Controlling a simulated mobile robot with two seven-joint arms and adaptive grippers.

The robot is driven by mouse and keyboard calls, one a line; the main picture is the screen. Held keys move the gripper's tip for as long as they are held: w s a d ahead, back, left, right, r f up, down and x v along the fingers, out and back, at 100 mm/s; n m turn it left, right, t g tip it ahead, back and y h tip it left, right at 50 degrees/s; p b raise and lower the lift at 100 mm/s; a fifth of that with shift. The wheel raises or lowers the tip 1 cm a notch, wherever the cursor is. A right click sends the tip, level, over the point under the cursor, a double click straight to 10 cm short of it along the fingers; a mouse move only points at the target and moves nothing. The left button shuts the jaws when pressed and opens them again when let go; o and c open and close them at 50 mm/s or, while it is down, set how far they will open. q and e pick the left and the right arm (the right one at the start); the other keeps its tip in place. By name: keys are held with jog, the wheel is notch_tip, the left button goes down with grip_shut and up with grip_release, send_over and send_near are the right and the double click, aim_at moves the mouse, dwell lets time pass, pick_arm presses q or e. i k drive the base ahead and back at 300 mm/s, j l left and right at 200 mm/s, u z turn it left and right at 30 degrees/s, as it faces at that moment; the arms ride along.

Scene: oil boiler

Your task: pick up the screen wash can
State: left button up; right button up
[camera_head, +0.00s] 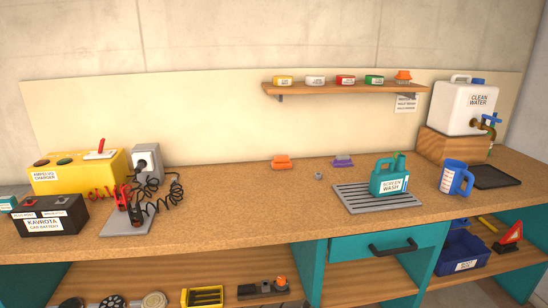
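The screen wash can (389,178) is a teal can with a handle and a white label reading "SCREEN WASH". It stands upright on a grey slatted tray (352,203) on the right half of the cork-coloured workbench (235,205). Nothing is touching the can from above. Neither of my grippers shows in the head view.
A blue mug (453,178) stands close to the can's right, with a clean water tank (465,107) behind it. A shelf (345,88) with small items hangs above. A yellow charger (80,172) and a battery (50,214) fill the left. The bench middle is mostly clear.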

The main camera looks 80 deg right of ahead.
aim_at(393, 180)
jog(key=z, duration=4)
